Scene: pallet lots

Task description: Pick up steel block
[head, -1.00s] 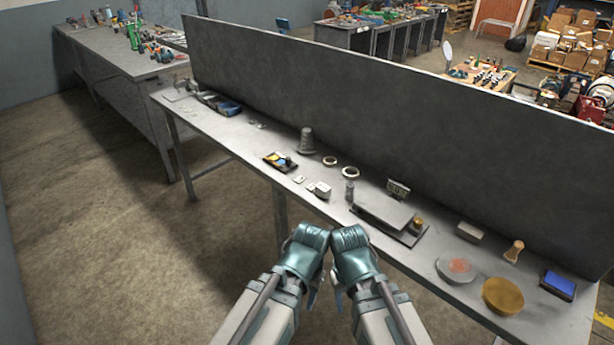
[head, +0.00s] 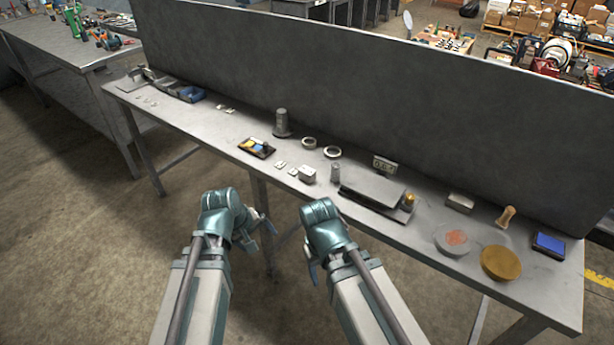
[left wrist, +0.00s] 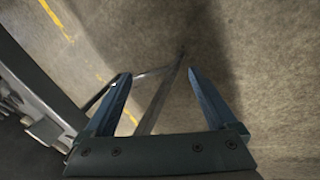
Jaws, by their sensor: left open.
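A small pale grey metal block (head: 308,174) stands on the bench near its front edge, in the middle of the head view. A second grey block (head: 460,202) lies farther right by the back panel; I cannot tell for sure which is the steel one. My left gripper (head: 262,234) is in front of the bench, apart from both blocks.
The long grey bench (head: 215,135) has a tall dark panel (head: 330,85) along its back. Near the first block stand a small cylinder (head: 335,173), two rings, small plates and a flat plate stand (head: 373,190). Round discs (head: 501,262) and a blue pad (head: 549,243) lie right.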

